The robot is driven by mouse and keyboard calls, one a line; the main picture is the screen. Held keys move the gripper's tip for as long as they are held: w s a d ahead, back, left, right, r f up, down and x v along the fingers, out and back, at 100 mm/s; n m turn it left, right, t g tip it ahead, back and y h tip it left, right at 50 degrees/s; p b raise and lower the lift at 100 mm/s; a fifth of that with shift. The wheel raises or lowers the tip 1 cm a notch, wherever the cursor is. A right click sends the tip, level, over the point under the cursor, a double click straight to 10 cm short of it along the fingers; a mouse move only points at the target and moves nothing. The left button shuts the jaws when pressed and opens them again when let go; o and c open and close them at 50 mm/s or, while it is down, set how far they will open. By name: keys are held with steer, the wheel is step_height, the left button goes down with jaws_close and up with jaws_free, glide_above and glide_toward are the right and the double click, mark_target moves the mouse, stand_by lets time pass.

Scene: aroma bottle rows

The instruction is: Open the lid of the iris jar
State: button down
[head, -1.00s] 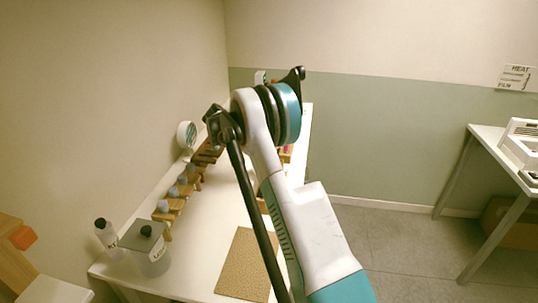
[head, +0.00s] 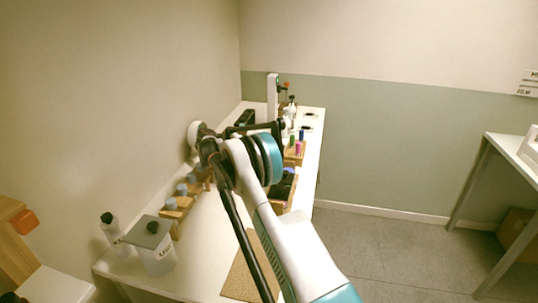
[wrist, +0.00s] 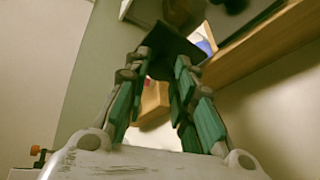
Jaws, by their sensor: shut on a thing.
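My gripper (wrist: 168,62) shows in the wrist view, its teal-padded fingers closed at the tips on a dark, flat, square-cornered piece (wrist: 165,38). I cannot tell if this piece is the iris jar's lid. In the head view, my arm hides the gripper. A clear square jar (head: 158,258) with a grey lid (head: 148,232) and dark knob stands at the near left of the white table (head: 200,262). Its lid is on and its label is too small to read. No jar can be clearly read as iris.
A white bottle (head: 113,236) stands left of the jar. Wooden racks with grey-capped bottles (head: 171,204) line the wall side. A brown mat (head: 241,278) lies at the front. Coloured bottles (head: 298,148) stand farther back. In the wrist view, a wooden board (wrist: 250,45) runs close on the right.

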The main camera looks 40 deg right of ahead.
steer(key=c, duration=1.3)
jaws_free()
steer(key=shift+c, duration=0.2)
step_height(320, 180, up, 10)
